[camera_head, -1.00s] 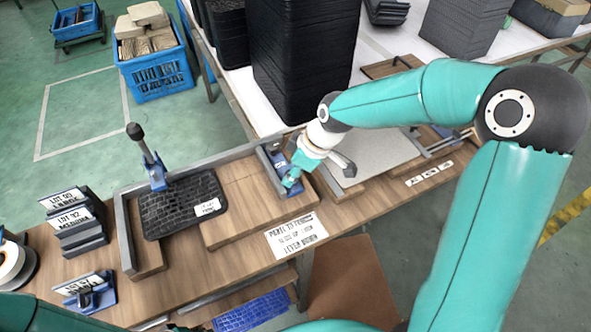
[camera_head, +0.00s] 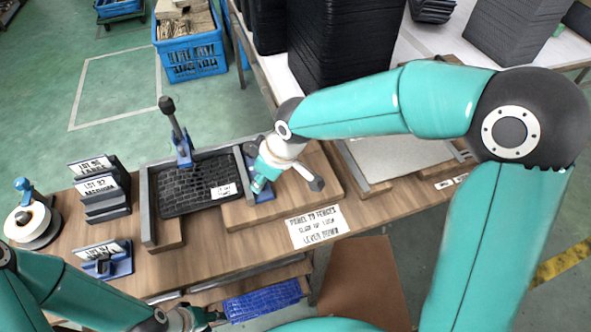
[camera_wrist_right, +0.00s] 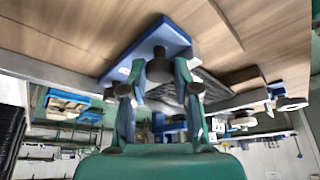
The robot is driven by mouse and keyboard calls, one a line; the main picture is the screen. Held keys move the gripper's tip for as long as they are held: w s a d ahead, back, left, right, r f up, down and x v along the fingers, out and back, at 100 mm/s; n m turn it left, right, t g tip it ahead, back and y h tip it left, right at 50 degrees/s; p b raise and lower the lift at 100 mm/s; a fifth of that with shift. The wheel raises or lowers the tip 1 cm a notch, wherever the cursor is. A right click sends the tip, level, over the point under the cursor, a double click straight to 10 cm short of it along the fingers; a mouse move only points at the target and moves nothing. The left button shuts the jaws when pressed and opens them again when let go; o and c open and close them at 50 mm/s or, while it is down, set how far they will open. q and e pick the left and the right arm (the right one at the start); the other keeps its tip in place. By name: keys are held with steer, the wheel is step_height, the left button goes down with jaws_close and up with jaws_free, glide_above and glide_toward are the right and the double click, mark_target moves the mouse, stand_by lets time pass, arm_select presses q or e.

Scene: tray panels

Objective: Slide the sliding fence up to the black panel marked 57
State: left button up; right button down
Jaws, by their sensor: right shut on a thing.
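The black panel (camera_head: 185,190) lies flat on the wooden board against the grey fixed fence (camera_head: 149,212). Its white label is too small to read. The sliding fence (camera_head: 264,193), a grey bar with a blue plate, stands just right of the panel; I cannot tell whether they touch. My right gripper (camera_head: 258,184) is on the fence, and in the right wrist view its fingers (camera_wrist_right: 160,88) are shut around the dark knob (camera_wrist_right: 159,68) on the blue plate (camera_wrist_right: 165,43). My left gripper (camera_head: 206,319) is low at the bottom edge; its fingers are unclear.
A black-knobbed lever (camera_head: 175,122) stands up behind the panel. An instruction sign (camera_head: 317,226) lies at the bench's front. Labelled lot stands (camera_head: 104,190) and a white roll (camera_head: 30,224) are at left. A blue mat (camera_head: 262,303) is below the bench. Black stacks stand behind.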

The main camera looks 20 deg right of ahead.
steer(key=shift+a, duration=0.65)
steer(key=c, duration=0.9)
jaws_free()
steer(key=shift+o, duration=0.2)
steer(key=shift+d+r, duration=0.1)
steer(key=shift+r, duration=0.05)
steer(key=v, duration=1.1)
steer(key=shift+s+r, duration=0.2)
steer(key=shift+r, duration=0.1)
